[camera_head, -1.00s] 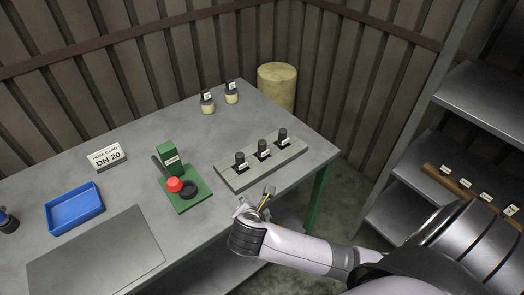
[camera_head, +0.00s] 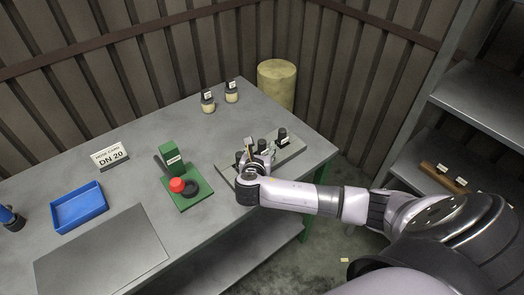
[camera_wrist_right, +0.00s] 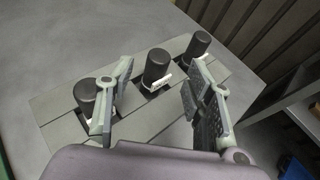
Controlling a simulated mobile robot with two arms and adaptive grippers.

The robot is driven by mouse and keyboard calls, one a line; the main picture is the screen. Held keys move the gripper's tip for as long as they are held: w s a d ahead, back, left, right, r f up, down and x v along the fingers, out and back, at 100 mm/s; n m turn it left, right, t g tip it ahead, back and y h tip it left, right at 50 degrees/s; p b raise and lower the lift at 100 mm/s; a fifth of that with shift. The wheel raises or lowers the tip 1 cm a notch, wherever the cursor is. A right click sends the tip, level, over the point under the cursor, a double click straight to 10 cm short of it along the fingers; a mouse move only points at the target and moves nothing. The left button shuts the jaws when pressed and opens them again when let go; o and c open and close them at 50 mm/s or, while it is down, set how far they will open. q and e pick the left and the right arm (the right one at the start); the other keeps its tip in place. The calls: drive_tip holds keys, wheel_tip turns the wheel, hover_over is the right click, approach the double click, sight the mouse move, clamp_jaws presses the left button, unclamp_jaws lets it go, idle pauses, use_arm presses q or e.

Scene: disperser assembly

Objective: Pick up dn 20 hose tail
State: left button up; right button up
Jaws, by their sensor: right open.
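Three black cylindrical hose tails with small white tags stand upright in a row on a grey rack (camera_head: 292,151). The tags are too small to read, so I cannot tell which is DN 20. In the right wrist view are the left hose tail (camera_wrist_right: 86,94), the middle one (camera_wrist_right: 157,66) and the right one (camera_wrist_right: 198,44). My right gripper (camera_head: 256,150) is open and empty above the rack. In its wrist view its fingers (camera_wrist_right: 158,102) spread either side of the middle hose tail, which is apart from them.
A "DN 20" card (camera_head: 109,156) stands at the back left of the table. A blue tray (camera_head: 79,222), a green fixture (camera_head: 183,196) with a red knob, and two small jars (camera_head: 208,102) are also on it. A shelf (camera_head: 480,118) stands at the right.

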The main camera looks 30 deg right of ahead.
sight(261, 145)
drive_tip(key=shift+f+p+x, duration=0.15)
drive_tip(key=shift+p+x, duration=0.15)
drive_tip(key=shift+x, duration=1.2)
drive_tip(key=shift+f+p+x, duration=0.1)
drive_tip(key=shift+p+x, duration=0.15)
drive_tip(key=shift+x, duration=1.3)
drive_tip(key=shift+a, duration=0.15)
drive_tip(key=shift+c, duration=0.4)
clamp_jaws()
